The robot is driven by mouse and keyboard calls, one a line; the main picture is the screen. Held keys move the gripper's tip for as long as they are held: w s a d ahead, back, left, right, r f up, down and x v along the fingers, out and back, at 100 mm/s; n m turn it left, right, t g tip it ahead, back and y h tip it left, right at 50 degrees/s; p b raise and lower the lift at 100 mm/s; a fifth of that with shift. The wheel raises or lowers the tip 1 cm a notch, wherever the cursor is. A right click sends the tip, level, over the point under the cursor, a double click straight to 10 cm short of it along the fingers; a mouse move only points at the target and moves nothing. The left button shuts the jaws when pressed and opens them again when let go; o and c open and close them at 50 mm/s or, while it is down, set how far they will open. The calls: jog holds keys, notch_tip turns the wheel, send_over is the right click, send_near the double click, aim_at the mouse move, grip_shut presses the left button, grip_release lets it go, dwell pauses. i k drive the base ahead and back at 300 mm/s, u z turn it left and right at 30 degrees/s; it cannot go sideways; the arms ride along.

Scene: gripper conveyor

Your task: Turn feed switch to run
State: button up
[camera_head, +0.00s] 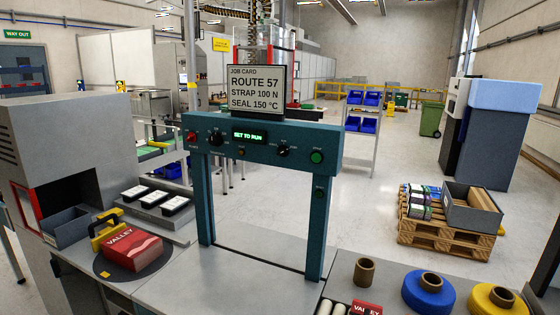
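A teal arch-shaped machine (208,198) stands in the middle, with a control panel (262,132) across its top beam. The green display (249,137) reads "SET TO RUN". The panel carries a red control (191,136) at the left end, a black dial (214,137), a small amber-brown control (241,152), another black dial (283,151) and a green round button (316,157). A small control (320,193) sits on the right post. The labels are too small to read, so I cannot tell which is the feed switch or its setting. My gripper is not in view.
A job card (256,88) stands above the panel. A red VALLEY pack (132,248) lies on a dark round plate at left, beside a yellow-handled object (105,230). Blue (427,290) and yellow (497,299) rolls stand at front right. The space before the panel looks clear.

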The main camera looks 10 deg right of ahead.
aim_at(282, 150)
jog(key=u, duration=0.8)
jog(key=i, duration=0.95)
jog(key=z, duration=1.2)
